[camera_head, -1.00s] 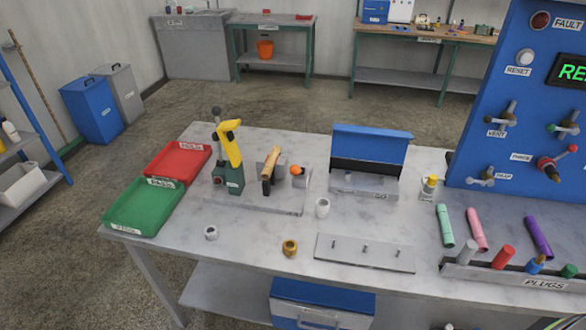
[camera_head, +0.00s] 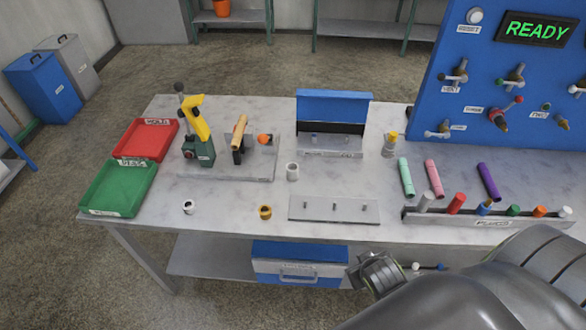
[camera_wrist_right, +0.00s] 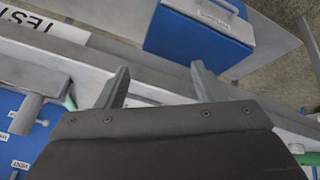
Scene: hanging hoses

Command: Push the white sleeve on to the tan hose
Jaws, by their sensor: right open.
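The tan hose (camera_head: 239,133) is a short tan tube held tilted in a dark clamp on a grey base plate on the bench. The white sleeve (camera_head: 292,172) looks to be the small white hollow cylinder standing upright on the bench, right of that plate and apart from the hose. My right gripper (camera_wrist_right: 160,85) is open in the right wrist view, with nothing between its two fingers. In the head view my right arm comes in at the lower right, in front of the bench, well away from hose and sleeve. My left gripper is out of view.
A green and yellow press (camera_head: 200,135) stands left of the hose. A grey ring (camera_head: 188,207), a brass ring (camera_head: 265,212) and a pegged plate (camera_head: 335,209) lie near the front edge. A blue open box (camera_head: 333,120) stands behind. The plug rack (camera_head: 480,217) is at right.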

